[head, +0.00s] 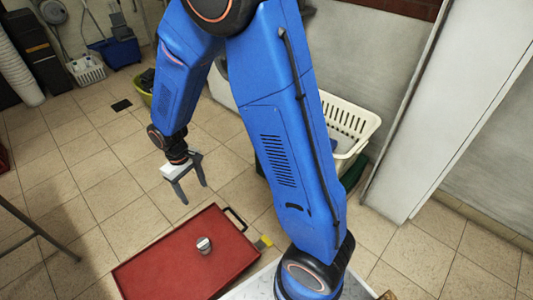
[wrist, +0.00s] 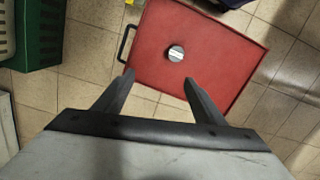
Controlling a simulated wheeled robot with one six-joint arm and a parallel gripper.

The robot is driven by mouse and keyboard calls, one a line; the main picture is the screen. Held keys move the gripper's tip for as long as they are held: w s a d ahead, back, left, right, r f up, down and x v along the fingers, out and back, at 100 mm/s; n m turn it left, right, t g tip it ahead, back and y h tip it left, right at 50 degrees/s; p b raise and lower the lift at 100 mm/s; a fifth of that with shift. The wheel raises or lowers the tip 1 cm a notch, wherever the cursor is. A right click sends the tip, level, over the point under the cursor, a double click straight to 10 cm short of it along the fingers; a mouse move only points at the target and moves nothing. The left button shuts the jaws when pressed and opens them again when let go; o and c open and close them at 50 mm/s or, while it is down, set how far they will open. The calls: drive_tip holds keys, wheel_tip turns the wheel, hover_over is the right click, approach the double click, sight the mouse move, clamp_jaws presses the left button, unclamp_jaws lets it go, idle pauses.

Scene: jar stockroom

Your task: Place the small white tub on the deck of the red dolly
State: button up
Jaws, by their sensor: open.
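The red dolly (head: 165,258) is on the tiled floor, a flat red deck with a dark handle at its far right corner. A small whitish tub with a greyish side (head: 204,245) stands upright on the deck, right of its middle. In the wrist view the tub (wrist: 176,53) shows its pale round top, with bare red deck (wrist: 225,62) all around it. My gripper (head: 194,194) is open and empty, above the floor near the dolly's far edge. In the wrist view its fingers (wrist: 158,77) are apart, with the tub beyond them and not between them.
A cream basket (head: 355,117) stands behind my arm, by a wall pillar (head: 440,110). A green crate (wrist: 38,40) shows at the wrist view's upper left. A yellow item (head: 264,242) lies beside the dolly. Metal legs (head: 38,228) stand at left.

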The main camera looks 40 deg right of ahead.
drive_tip(key=s+d+r+m+t, duration=0.1)
drive_tip(key=s+d+r, duration=0.35)
drive_tip(key=r, duration=0.45)
drive_tip(key=s+d+r+m+t, duration=0.15)
drive_tip(key=s+d+r, duration=0.3)
drive_tip(key=r, duration=0.45)
drive_tip(key=s+d+r+m+t, duration=0.1)
drive_tip(key=s+d+r, duration=0.2)
drive_tip(key=s, duration=0.3)
drive_tip(key=s+d+r+t, duration=0.2)
drive_tip(key=s+d+r, duration=0.2)
drive_tip(key=s, duration=0.3)
drive_tip(key=shift+s+r+m, duration=0.15)
drive_tip(key=shift+r+m, duration=0.2)
drive_tip(key=shift+r, duration=0.25)
drive_tip(key=shift+o, duration=0.6)
